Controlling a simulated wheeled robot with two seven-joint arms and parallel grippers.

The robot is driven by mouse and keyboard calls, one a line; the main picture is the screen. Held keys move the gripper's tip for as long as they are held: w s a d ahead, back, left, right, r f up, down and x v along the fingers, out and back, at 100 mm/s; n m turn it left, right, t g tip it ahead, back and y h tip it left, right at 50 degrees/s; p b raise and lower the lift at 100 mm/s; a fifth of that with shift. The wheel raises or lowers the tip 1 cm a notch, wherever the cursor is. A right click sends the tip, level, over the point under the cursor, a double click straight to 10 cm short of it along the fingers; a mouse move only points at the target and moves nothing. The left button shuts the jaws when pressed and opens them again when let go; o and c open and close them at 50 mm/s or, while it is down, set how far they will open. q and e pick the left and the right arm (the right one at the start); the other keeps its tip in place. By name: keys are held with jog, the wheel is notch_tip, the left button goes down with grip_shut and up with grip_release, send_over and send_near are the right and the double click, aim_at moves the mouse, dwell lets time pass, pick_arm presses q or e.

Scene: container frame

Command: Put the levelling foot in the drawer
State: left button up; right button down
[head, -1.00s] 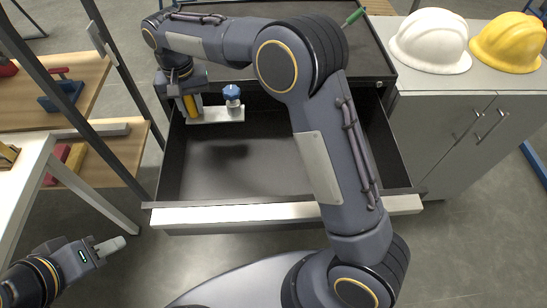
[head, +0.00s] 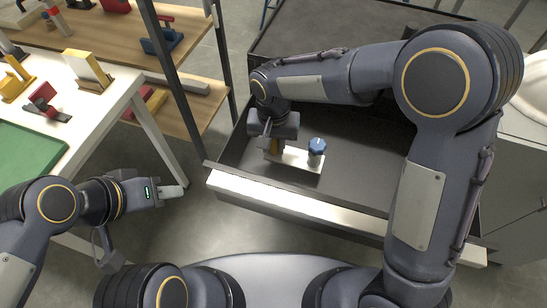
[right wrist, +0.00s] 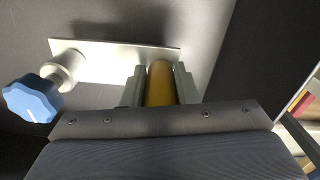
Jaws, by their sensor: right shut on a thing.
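The levelling foot is a pale metal plate (head: 296,160) with a blue star knob (head: 317,147) on one end and a yellow post on the other. My right gripper (head: 272,150) is shut on the yellow post (right wrist: 160,84) from above. The foot is inside the outline of the open drawer (head: 345,200), near its left front corner. I cannot tell whether the plate touches the drawer floor. In the right wrist view, the blue knob (right wrist: 32,99) is at the left. My left gripper (head: 172,192) is outside the drawer, left of its front, with nothing visible in it.
The white table (head: 110,95) with a green mat (head: 28,152) stands at the left. A wooden shelf unit (head: 110,35) with tools is behind it, its dark post close to the drawer's left side. A grey cabinet (head: 525,215) stands right of the drawer. The drawer's middle looks clear.

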aim_at(273, 157)
jog(key=shift+s+f, duration=0.45)
jog(key=shift+f, duration=0.05)
jog(key=shift+s+f, duration=0.2)
jog(key=shift+f, duration=1.55)
jog(key=shift+f+b, duration=0.2)
jog(key=shift+b, duration=0.15)
jog(key=c, duration=1.1)
grip_release()
jog(key=shift+c, duration=0.2)
jog(key=shift+r, duration=0.15)
